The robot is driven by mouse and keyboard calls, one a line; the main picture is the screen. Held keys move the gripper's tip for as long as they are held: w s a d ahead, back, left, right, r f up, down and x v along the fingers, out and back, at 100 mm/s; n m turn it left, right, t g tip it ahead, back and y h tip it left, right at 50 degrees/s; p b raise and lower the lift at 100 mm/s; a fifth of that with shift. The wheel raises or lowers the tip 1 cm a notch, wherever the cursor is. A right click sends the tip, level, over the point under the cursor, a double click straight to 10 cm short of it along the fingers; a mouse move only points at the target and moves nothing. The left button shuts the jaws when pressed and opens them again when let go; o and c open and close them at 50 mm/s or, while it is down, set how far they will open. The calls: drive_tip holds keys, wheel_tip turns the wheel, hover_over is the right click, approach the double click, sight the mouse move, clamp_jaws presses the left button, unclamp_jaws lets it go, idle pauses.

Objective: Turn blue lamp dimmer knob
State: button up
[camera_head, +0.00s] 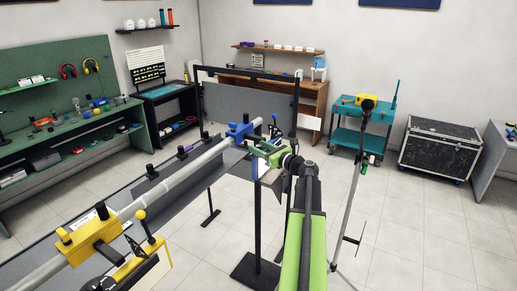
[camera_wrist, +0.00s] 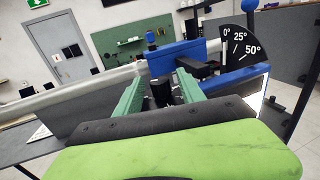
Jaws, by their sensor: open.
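The blue lamp (camera_wrist: 185,53) is clamped on a grey pipe. In the wrist view it has a blue lower housing (camera_wrist: 232,82) with a pale panel, a black angle dial (camera_wrist: 240,42) marked 0°, 25° and 50°, and a lever with a blue ball (camera_wrist: 249,5). In the head view the blue lamp (camera_head: 240,130) is just beyond my gripper (camera_head: 263,146).
A yellow lamp (camera_head: 95,232) is clamped on the same pipe (camera_head: 170,183) at the near left. A grey panel (camera_head: 140,196) runs beneath the pipe. A teal cart (camera_head: 362,130) and black case (camera_head: 438,150) stand at the right.

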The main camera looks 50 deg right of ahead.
drive_tip(key=shift+w, duration=0.3)
